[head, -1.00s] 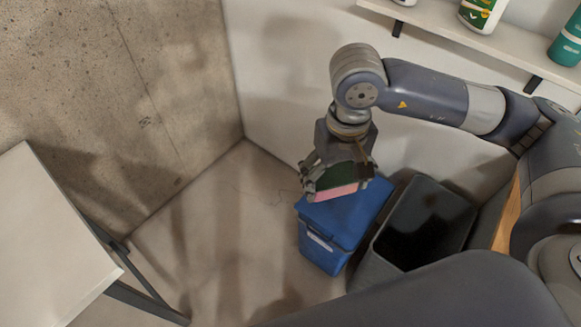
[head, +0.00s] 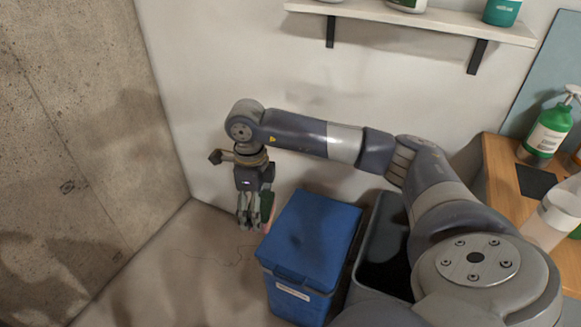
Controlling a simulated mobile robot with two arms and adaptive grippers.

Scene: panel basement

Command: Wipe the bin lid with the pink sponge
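The blue bin (head: 288,290) stands on the floor with its flat blue lid (head: 318,232) closed. A white label is on its front. My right gripper (head: 250,222) hangs just left of the lid, its fingers pointing down. It is shut on the pink sponge (head: 266,207), which is turned edge-on. Mostly its dark green side shows, with a little pink near the bottom. The fingers partly hide the sponge. It is apart from the middle of the lid; I cannot tell whether it touches the left edge. My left gripper is not in view.
A dark open bin (head: 383,245) stands right beside the blue one. A wall shelf (head: 420,22) with bottles is above. A wooden counter (head: 500,185) at the right holds a green spray bottle (head: 547,132). The floor (head: 170,275) to the left is clear.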

